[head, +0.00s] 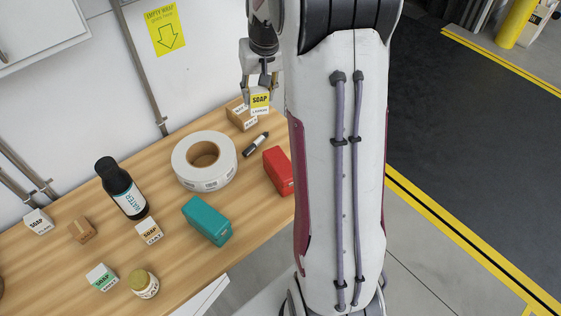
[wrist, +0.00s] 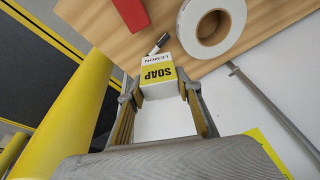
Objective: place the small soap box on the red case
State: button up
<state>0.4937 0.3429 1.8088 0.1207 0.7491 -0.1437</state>
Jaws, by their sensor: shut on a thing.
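My gripper (head: 258,92) is shut on a small yellow-and-white soap box (head: 260,101) marked SOAP and LEMON. In the wrist view the soap box (wrist: 159,76) sits between the two fingertips (wrist: 161,92), its label facing the camera. The red case (head: 277,170) lies at the right edge of the wooden bench, partly hidden by my arm in the head view. It also shows at the top of the wrist view (wrist: 131,12), apart from the soap box.
A black marker (head: 256,144), tape roll (head: 204,160), teal case (head: 207,221) and dark bottle (head: 121,188) stand on the bench (head: 185,270). Several other small soap boxes and a jar (head: 143,284) are at left.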

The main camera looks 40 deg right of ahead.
jog(key=s+f, duration=0.3)
jog(key=s, duration=0.6)
jog(key=shift+a+n, duration=0.15)
jog(key=shift+n, duration=0.15)
jog(key=shift+f, duration=0.1)
send_over(281, 162)
notch_tip(281, 162, down, 6)
dwell(0.4)
jog(key=shift+f, duration=0.2)
jog(key=shift+f, duration=1.8)
jog(key=shift+f, duration=0.1)
